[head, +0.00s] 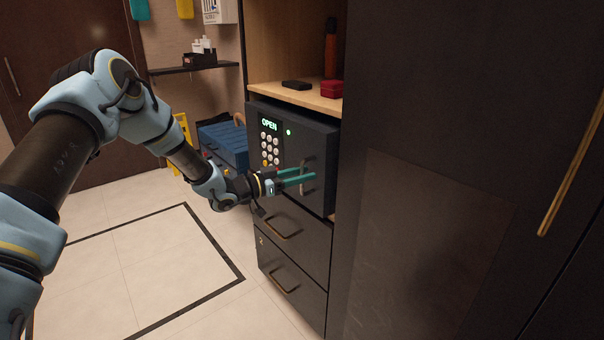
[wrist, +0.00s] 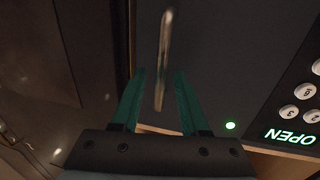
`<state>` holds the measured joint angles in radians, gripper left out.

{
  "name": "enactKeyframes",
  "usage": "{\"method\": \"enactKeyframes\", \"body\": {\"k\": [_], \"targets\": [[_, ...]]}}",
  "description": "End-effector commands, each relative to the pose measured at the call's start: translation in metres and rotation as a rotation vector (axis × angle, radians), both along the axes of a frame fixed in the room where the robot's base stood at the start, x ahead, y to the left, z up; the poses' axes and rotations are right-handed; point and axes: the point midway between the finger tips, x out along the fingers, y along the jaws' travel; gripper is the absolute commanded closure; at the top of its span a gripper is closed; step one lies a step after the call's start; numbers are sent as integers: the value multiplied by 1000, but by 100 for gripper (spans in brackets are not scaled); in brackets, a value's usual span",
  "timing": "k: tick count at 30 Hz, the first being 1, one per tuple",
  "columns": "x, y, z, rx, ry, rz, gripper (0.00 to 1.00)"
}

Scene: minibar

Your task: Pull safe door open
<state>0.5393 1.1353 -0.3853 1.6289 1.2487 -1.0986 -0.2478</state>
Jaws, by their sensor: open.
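The dark safe (head: 318,150) sits in a cabinet niche. Its door faces left in the head view and looks closed, with a keypad (head: 270,142) and a green lit "OPEN" display (head: 269,125). A vertical bar handle (head: 303,177) is on the door; it also shows in the wrist view (wrist: 163,60). My gripper (head: 302,176) is open at the door front. In the wrist view its two teal fingers (wrist: 158,95) stand on either side of the handle's near end, with gaps between. Whether a finger touches the handle cannot be told.
Drawers with brass handles (head: 283,232) are below the safe. A wooden shelf (head: 300,95) above holds a red box (head: 331,89) and a black item (head: 296,85). A tall dark cabinet (head: 430,150) stands right. A blue crate (head: 225,142) is behind; the floor (head: 150,250) at left is clear.

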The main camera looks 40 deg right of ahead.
Motion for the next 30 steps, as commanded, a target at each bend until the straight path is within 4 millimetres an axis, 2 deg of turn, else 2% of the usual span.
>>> {"method": "enactKeyframes", "body": {"k": [5, 17, 30], "targets": [[0, 0, 0, 0, 0, 0, 56], [0, 0, 0, 0, 0, 1, 99], [0, 0, 0, 0, 0, 1, 100]]}}
